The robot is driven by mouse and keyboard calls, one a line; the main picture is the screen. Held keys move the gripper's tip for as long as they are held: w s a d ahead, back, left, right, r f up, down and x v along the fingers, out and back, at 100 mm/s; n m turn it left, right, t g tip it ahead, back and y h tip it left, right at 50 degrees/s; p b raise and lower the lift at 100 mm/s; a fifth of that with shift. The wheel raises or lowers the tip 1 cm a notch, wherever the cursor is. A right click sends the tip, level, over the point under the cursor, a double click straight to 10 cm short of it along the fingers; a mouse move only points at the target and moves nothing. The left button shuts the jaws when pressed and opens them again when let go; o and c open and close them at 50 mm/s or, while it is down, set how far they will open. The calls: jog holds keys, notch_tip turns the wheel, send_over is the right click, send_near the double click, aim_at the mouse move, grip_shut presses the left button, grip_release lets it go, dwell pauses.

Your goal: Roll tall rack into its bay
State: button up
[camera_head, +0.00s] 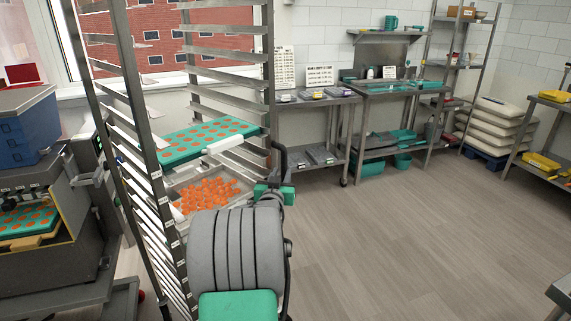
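The tall rack (128,80) is a metal frame with many runners, standing upright close in front of me at the left and centre. It holds a teal tray of orange pieces (205,143) and, lower, a metal tray (243,196) with a pile of orange pieces. My grey ribbed arm with green parts reaches up to the rack's right post. My gripper (275,190) is at that post beside a dark upright bar; its fingers are too small and hidden to tell open or shut. The rack's lower part is partly behind my arm. I cannot make out a marked bay.
A machine (40,215) with a teal tray inside stands close at the left. A metal table (318,103), a sink bench (385,92) and a shelf (463,60) line the back wall. White sacks (495,125) lie on a blue pallet. The floor (420,240) at centre right is clear.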

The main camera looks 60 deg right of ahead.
aim_at(286, 162)
jog(key=x, duration=0.5)
jog(key=p+x, duration=0.1)
jog(key=x, duration=0.2)
jog(key=shift+r, duration=0.4)
jog(key=shift+c, duration=0.4)
grip_shut()
dwell(0.3)
jog(key=shift+d, duration=0.1)
